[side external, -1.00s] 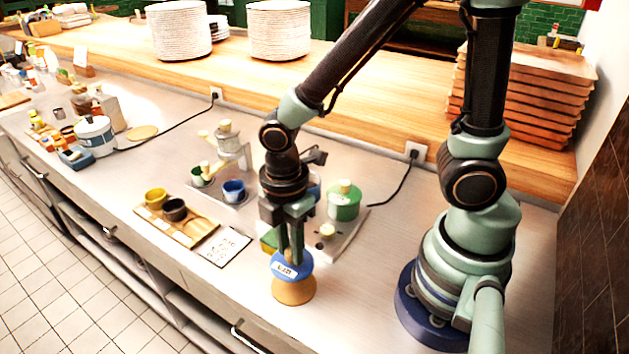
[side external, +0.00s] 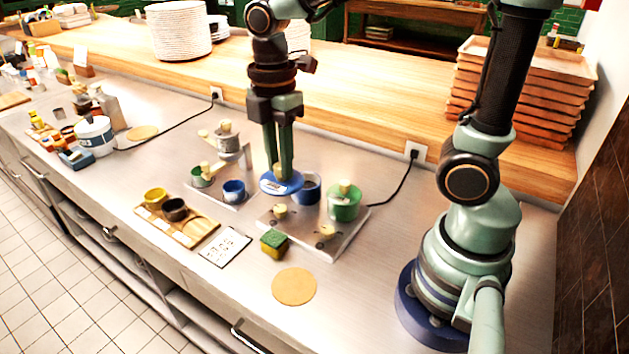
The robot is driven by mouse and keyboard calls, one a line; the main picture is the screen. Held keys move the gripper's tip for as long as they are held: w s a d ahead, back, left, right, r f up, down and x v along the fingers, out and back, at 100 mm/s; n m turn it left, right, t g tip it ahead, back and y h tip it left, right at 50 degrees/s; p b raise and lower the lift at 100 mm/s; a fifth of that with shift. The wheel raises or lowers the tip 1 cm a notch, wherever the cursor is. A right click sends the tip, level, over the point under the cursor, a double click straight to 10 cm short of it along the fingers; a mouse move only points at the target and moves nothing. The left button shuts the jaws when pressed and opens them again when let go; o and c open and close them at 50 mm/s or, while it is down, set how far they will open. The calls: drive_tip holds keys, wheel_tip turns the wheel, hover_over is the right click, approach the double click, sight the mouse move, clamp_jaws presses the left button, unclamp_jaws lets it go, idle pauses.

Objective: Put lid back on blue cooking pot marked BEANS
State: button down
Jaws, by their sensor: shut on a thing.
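My gripper (side external: 280,178) is shut on a blue lid (side external: 268,187) with a pale label and holds it in the air, slightly tilted. The lid is just left of a blue pot (side external: 308,190) and partly overlaps it in the picture; I cannot tell the exact gap. This pot looks dark inside and stands on a grey metal stove plate (side external: 341,243). No marking on the pot is readable from here.
A lidded green pot (side external: 344,203) stands right of the blue pot. A green and yellow sponge (side external: 274,243) and a round cork mat (side external: 294,287) lie in front. A small blue pot (side external: 234,191) and a wooden tray (side external: 203,227) with cups are left.

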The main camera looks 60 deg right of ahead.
drive_tip(key=w+d+f, duration=0.2)
drive_tip(key=w+d, duration=0.1)
drive_tip(key=d, duration=0.5)
drive_tip(key=w+d+f, duration=0.3)
drive_tip(key=d, duration=0.4)
drive_tip(key=shift+s+d+f, duration=0.1)
drive_tip(key=shift+d+f, duration=0.05)
drive_tip(key=shift+f, duration=1.4)
drive_tip(key=shift+s+d+f, duration=0.1)
drive_tip(key=shift+f, duration=1.45)
drive_tip(key=shift+f, duration=0.15)
drive_tip(key=c, duration=0.6)
unclamp_jaws()
drive_tip(key=o, duration=0.5)
